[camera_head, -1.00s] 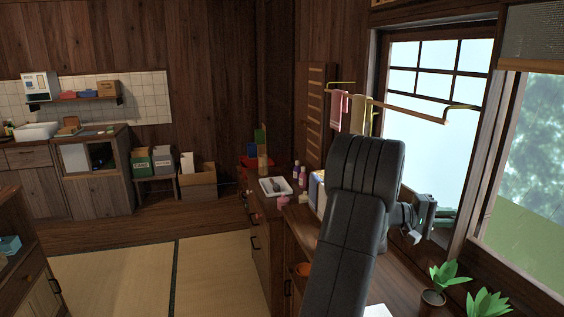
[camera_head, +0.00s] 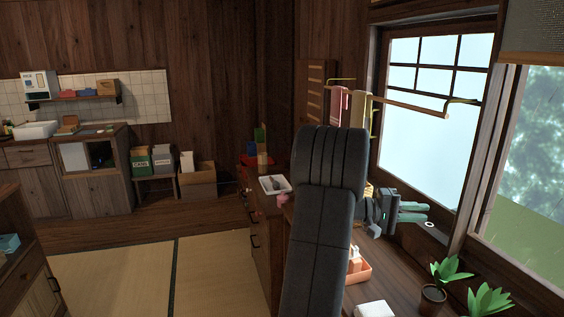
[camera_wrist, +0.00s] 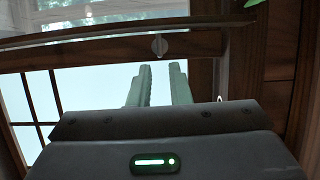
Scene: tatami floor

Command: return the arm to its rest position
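My dark grey arm rises in front of the counter in the head view, bent at its top, and hides part of the counter. My gripper (camera_head: 424,212) is to the right of the arm, in front of the window, with its two pale green fingers pointing right. The wrist view shows the fingers (camera_wrist: 160,70) apart, with bright window light in the gap and nothing between them. The gripper is open and empty, above the counter and touching nothing that I can see.
On the counter (camera_head: 395,283) stand an orange tray (camera_head: 358,273), a white box (camera_head: 375,309), potted plants (camera_head: 433,294) and a white tray (camera_head: 274,185). A towel rail (camera_head: 410,106) hangs by the window (camera_head: 425,150). The tatami floor (camera_head: 215,270) at left is clear.

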